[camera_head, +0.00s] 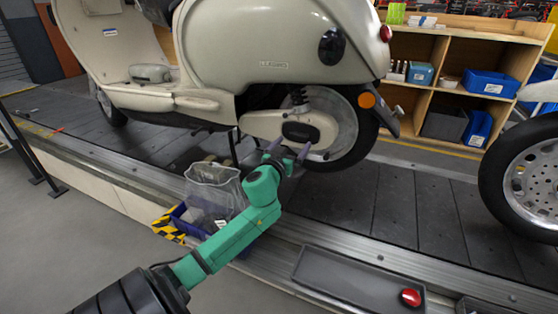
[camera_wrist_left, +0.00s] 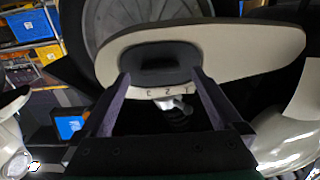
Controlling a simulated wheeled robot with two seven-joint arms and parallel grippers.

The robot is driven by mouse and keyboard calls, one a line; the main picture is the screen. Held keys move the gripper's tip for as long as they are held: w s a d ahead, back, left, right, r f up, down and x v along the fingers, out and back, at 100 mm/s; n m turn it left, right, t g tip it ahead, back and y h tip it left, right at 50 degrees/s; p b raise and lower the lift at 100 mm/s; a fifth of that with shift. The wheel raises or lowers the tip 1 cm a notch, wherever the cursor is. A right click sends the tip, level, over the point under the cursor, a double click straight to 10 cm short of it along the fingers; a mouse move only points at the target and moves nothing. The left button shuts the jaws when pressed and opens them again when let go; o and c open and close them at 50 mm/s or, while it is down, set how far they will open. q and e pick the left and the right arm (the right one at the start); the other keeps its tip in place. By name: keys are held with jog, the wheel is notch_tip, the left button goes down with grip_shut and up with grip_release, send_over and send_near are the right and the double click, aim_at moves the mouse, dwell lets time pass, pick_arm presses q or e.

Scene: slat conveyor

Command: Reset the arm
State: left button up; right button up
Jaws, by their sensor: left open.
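My left arm (camera_head: 225,238) comes in from the bottom and reaches up toward the rear of a cream scooter. My left gripper (camera_head: 287,148) is open, with its two fingers apart and pointing at the scooter's rear wheel hub. In the left wrist view the two fingers (camera_wrist_left: 158,78) stand on either side of a black oval cap (camera_wrist_left: 160,62) on the cream swingarm cover (camera_wrist_left: 250,48). Nothing is seen held between them. I cannot tell whether the fingertips touch the cover. My right gripper is not in view.
The scooter (camera_head: 250,45) stands on the dark slat conveyor (camera_head: 420,220). A blue bin (camera_head: 185,218) with a clear bag (camera_head: 215,190) sits left of my arm. A grey tray (camera_head: 345,280) with a red button (camera_head: 411,297) lies at the front. A wooden shelf (camera_head: 450,60) stands behind.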

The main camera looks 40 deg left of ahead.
pick_arm(q)
jog(key=p+v, duration=0.1)
jog(key=v, duration=1)
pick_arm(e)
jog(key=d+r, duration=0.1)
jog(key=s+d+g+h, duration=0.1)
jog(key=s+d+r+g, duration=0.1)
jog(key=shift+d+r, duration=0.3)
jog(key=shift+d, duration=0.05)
pick_arm(q)
jog(key=shift+s, duration=0.1)
